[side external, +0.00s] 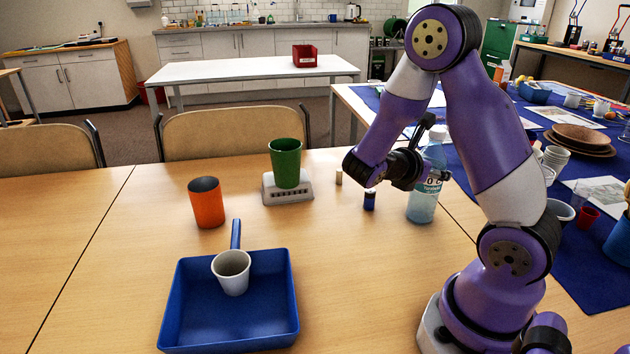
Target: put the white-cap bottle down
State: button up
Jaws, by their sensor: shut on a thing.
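The white-cap bottle (424,206) is clear with pale blue liquid and a label, and it is upright at the right of the wooden table. My gripper (432,178) reaches it from the left and is shut on its upper body. The gripper and arm partly cover the bottle's upper part. Its base is at or very near the tabletop; I cannot tell whether it touches.
A small dark blue vial (369,200) and a tan cylinder (338,177) stand left of the bottle. A green cup (286,163) stands on a grey scale (270,194), beside an orange cup (207,203). The front middle table is clear.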

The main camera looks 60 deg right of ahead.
jog(key=r, duration=0.6)
jog(key=w+r, duration=0.1)
jog(key=r, duration=0.2)
jog(key=shift+d+r, duration=0.15)
jog(key=shift+r, duration=0.15)
jog(key=w+d+f, duration=0.1)
jog(key=w+d, duration=0.7)
jog(key=w, duration=0.5)
notch_tip(320, 180, down, 8)
jog(key=shift+f, duration=0.15)
jog(key=shift+a+f, duration=0.1)
jog(key=shift+f, duration=0.05)
jog(key=shift+f, duration=0.55)
jog(key=c, duration=0.4)
jog(key=o, duration=1.4)
jog(key=shift+c, duration=0.2)
